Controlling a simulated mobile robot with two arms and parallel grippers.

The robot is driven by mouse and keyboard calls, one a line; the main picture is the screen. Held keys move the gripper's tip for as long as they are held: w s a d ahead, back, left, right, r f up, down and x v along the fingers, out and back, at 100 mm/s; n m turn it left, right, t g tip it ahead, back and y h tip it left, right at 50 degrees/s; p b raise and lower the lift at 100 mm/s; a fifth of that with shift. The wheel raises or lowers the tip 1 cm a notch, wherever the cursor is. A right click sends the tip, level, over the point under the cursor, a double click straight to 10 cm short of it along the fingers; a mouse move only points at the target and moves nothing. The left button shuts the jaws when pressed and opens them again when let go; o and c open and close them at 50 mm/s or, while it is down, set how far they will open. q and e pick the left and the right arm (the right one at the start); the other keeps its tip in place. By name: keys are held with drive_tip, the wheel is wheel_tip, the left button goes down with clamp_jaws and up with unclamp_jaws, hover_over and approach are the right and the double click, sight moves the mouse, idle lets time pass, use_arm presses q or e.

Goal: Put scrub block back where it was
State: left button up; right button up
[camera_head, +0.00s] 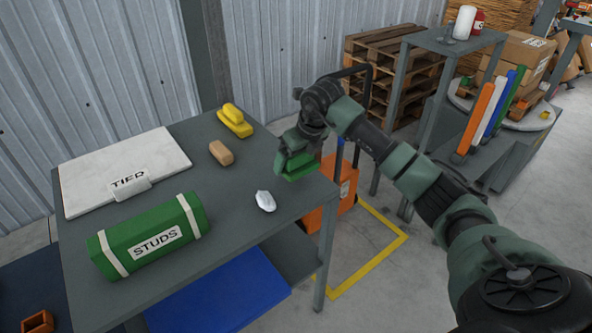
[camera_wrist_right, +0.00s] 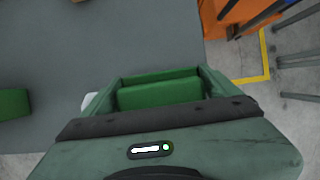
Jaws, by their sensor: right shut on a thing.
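My right gripper (camera_head: 296,162) comes in from the right and is shut on a green block (camera_head: 301,174), which I take to be the scrub block. The block is at the right edge of the grey table (camera_head: 120,290). In the right wrist view the green block (camera_wrist_right: 160,93) lies between the two fingers of my right gripper (camera_wrist_right: 160,86). I cannot tell whether the block touches the tabletop. My left gripper is not in view.
An orange cart (camera_head: 325,210) stands beyond the table's right edge.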

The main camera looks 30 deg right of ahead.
sight(303, 157)
wheel_tip(303, 157, down, 4)
drive_tip(key=shift+f, duration=0.1)
drive_tip(key=shift+f, duration=0.2)
drive_tip(key=o, duration=1.2)
drive_tip(key=shift+r, duration=0.2)
drive_tip(key=v, duration=1.2)
